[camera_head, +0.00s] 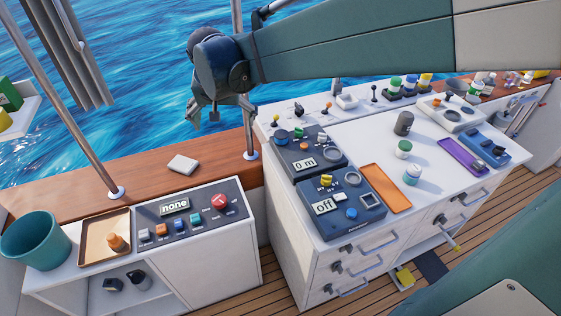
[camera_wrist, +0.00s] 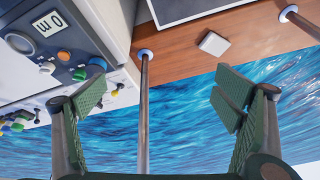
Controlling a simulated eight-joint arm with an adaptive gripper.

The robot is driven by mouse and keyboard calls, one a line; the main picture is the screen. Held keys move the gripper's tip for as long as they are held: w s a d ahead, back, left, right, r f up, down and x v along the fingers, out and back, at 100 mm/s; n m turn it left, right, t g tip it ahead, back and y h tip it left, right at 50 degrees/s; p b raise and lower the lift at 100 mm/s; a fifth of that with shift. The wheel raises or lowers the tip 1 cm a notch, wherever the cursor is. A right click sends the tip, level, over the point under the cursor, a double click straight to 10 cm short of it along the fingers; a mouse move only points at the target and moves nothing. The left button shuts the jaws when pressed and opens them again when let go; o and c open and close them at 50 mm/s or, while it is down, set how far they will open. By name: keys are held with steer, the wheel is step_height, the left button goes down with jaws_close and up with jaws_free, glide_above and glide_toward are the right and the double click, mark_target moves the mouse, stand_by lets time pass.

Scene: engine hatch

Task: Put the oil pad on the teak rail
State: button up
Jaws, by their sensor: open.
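A flat, whitish square pad, which looks like the oil pad (camera_head: 183,164), lies on the brown teak rail (camera_head: 140,170) behind the left cabinet. The pad also shows in the wrist view (camera_wrist: 213,43), lying flat on the rail (camera_wrist: 258,35) between two posts. My gripper (camera_head: 202,117) hangs above the rail and past it on the water side, up and to the right of the pad in the head view. In the wrist view my gripper (camera_wrist: 160,80) has its fingers spread wide with nothing between them. The pad is apart from the fingers.
A metal post (camera_head: 245,110) stands on the rail right of the pad, and another (camera_head: 75,110) to its left. A teal bucket (camera_head: 35,240) and an orange-brown tray (camera_head: 104,258) sit on the left cabinet. Dark control panels (camera_head: 335,207) cover the right cabinet's near end.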

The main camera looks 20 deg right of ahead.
steer(key=s+d+n+t, duration=0.1)
steer(key=s+d, duration=0.2)
steer(key=s, duration=0.6)
steer(key=s+d+f+n, duration=0.1)
steer(key=s+d, duration=0.2)
steer(key=s, duration=0.6)
steer(key=s+d+f+n+t+y, duration=0.1)
steer(key=s+d, duration=0.3)
steer(key=s, duration=0.5)
steer(key=shift+s+f+n+t, duration=0.2)
steer(key=shift+n+t, duration=0.1)
steer(key=shift+n, duration=0.2)
